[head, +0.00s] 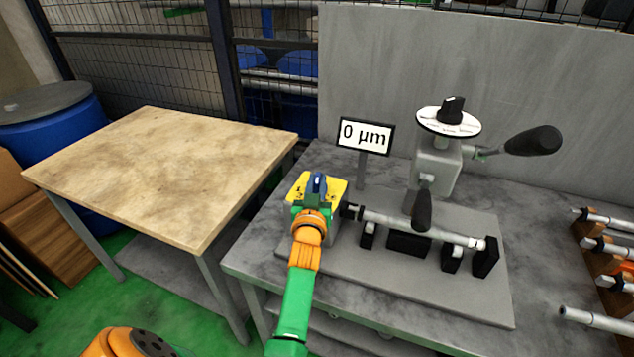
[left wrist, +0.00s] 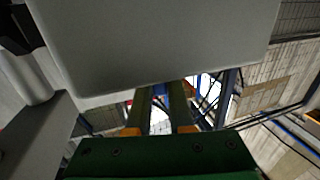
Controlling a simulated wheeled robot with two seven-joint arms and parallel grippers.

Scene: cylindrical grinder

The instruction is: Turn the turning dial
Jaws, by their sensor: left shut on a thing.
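The turning dial (head: 319,182) is a blue knob on a yellow plate (head: 335,186) on top of a grey box (head: 328,232) at the left end of the grinder. My left gripper (head: 317,190) reaches it from the front and is shut on it, hiding part of the knob and plate. In the left wrist view, the green fingers (left wrist: 161,102) have a bit of blue (left wrist: 160,90) between them, under the grey box wall (left wrist: 160,45). Another dial (head: 451,110), a black knob on a white scale disc, stands higher at the right. My right gripper is not in view.
A display (head: 365,135) reading "0 µm" stands behind the box. A crank (head: 533,141) juts right. More shafts (head: 600,320) sit at right. A wooden table (head: 165,175) is bare.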

